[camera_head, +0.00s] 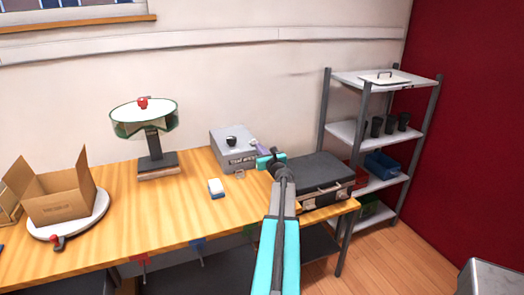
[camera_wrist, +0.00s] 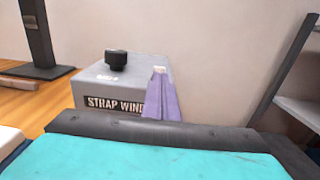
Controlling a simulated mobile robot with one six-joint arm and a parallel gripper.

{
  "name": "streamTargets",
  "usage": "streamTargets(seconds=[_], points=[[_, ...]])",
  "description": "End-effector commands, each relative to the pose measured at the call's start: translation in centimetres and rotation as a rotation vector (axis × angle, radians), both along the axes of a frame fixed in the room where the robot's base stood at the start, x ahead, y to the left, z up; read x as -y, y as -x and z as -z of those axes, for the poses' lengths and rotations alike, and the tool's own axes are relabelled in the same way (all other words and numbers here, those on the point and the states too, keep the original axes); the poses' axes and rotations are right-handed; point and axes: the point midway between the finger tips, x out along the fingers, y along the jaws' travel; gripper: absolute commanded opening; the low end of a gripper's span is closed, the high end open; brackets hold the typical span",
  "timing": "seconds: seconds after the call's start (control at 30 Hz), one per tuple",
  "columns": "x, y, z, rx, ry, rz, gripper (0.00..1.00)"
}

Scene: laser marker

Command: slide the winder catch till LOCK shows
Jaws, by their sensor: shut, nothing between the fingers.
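The winder is a grey box (camera_head: 232,160) at the back of the wooden table, labelled "STRAP WIND..." in the wrist view (camera_wrist: 90,88). A black knob-like part (camera_wrist: 116,60), perhaps the catch, stands on its top; it also shows in the head view (camera_head: 231,141). Small lettering in front of it is too small to read surely. My gripper (camera_head: 253,142) has purple fingers that are shut and empty, at the box's right side. In the wrist view the fingertips (camera_wrist: 160,70) appear right of the black part, apart from it. Contact with the box cannot be told.
A dark case (camera_head: 318,176) lies right of my gripper. A blue-and-white block (camera_head: 216,187) lies in front of the winder. A round green-rimmed stand (camera_head: 145,118) and an open carton (camera_head: 58,203) on a white turntable are left. A metal shelf (camera_head: 360,135) stands right.

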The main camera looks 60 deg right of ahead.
Motion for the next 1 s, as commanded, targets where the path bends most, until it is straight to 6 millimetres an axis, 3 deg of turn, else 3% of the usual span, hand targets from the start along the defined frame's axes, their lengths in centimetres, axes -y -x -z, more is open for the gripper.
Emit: streamTargets(seconds=[0.4,1.0], points=[[2.0,-2.8,-0.1,-0.001,-0.001,-0.001,0.00],[2.3,-3.3,0.0,0.000,0.000,-0.002,0.00]])
